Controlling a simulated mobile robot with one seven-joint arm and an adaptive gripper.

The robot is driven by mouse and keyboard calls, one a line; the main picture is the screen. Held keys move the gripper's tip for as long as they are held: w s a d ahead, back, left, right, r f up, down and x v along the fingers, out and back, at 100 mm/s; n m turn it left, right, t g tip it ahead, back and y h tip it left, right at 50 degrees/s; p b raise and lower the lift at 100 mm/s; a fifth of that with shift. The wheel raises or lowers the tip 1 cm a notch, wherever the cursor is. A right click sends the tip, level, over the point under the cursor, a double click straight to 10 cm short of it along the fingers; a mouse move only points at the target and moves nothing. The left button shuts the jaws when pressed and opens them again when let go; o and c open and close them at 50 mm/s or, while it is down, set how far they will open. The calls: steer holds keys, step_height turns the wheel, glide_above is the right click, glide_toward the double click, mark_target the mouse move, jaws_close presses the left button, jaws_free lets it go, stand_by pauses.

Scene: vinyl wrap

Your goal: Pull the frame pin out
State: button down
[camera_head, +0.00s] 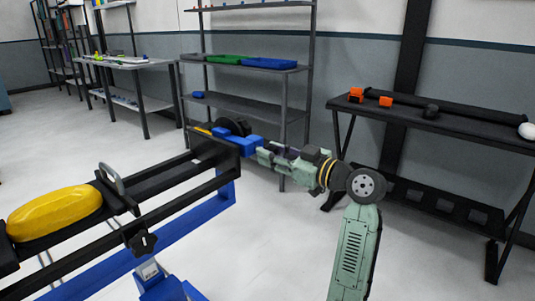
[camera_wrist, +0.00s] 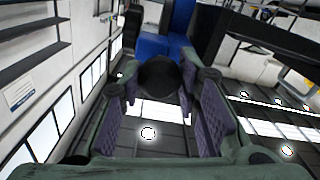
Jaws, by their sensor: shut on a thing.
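The machine frame (camera_head: 160,185) runs across the left of the head view, with black rails, blue beams and a blue block at its far end (camera_head: 245,145). My gripper (camera_head: 264,153) is at that end, beside the blue block. In the wrist view, a dark round knob, the frame pin's head (camera_wrist: 158,78), sits between the purple finger pads of my gripper (camera_wrist: 160,100). The fingers are shut on it. Blue frame parts (camera_wrist: 165,46) show just beyond it. The pin's shaft is hidden, so I cannot tell how deep it sits.
A yellow rounded object (camera_head: 55,213) and a metal handle (camera_head: 110,178) are on the frame's near end. A black star knob (camera_head: 142,243) sticks out of its side. A dark table (camera_head: 450,125) stands at right, a shelf rack (camera_head: 245,105) behind. Open floor lies between.

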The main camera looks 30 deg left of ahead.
steer(key=shift+d, duration=0.5)
steer(key=c, duration=1.2)
jaws_free()
steer(key=shift+s, duration=0.1)
steer(key=d, duration=0.4)
steer(key=s+d, duration=0.1)
steer(key=d, duration=0.7)
steer(key=shift+s, duration=0.35)
steer(key=shift+a, duration=0.15)
